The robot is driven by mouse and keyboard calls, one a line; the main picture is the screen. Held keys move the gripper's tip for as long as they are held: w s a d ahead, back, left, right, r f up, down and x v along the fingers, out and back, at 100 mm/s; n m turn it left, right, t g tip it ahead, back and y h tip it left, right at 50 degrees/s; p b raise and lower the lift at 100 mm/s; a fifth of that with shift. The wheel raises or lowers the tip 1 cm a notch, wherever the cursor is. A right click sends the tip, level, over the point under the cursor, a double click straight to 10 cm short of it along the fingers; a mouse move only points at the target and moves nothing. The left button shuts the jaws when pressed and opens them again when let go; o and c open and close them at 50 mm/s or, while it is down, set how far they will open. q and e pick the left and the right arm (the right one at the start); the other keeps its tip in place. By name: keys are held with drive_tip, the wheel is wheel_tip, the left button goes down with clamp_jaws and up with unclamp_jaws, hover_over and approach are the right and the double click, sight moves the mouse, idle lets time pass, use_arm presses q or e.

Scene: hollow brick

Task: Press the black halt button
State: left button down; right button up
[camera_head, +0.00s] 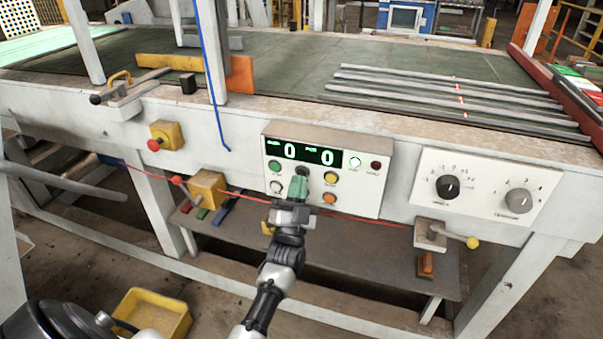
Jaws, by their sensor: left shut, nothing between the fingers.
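The control panel (350,197) is a pale box on the front of the long table. The black button (302,170) sits just under the display, between a green button (274,166) and a yellow button (331,178). My left gripper (298,186) is shut and empty in front of the panel. Its green fingertips point up at the black button and overlap its lower edge. I cannot tell whether they touch it. My right gripper is not in view.
Close by are a white button (277,187), an orange button (329,198) and a dark red one (376,165). A dial box (485,188) is mounted to the right. A yellow box with a knob (206,190) is at left. A yellow bin (153,313) stands on the floor.

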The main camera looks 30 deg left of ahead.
use_arm(q)
drive_tip(key=shift+w, duration=0.15)
idle(0.3)
drive_tip(key=shift+w+a, duration=0.1)
drive_tip(key=shift+w, duration=0.2)
drive_tip(key=shift+w+a+b, duration=0.1)
drive_tip(key=shift+w+b, duration=0.25)
drive_tip(key=shift+b, duration=0.15)
idle(0.3)
drive_tip(key=shift+s, duration=0.2)
drive_tip(key=shift+s+d+p, duration=0.2)
drive_tip(key=shift+s+p, duration=0.3)
drive_tip(key=shift+s, duration=0.1)
drive_tip(key=s+p, duration=0.1)
drive_tip(key=s, duration=0.1)
drive_tip(key=s+d+p, duration=0.1)
drive_tip(key=s, duration=0.2)
drive_tip(key=shift+d, duration=0.1)
idle(0.4)
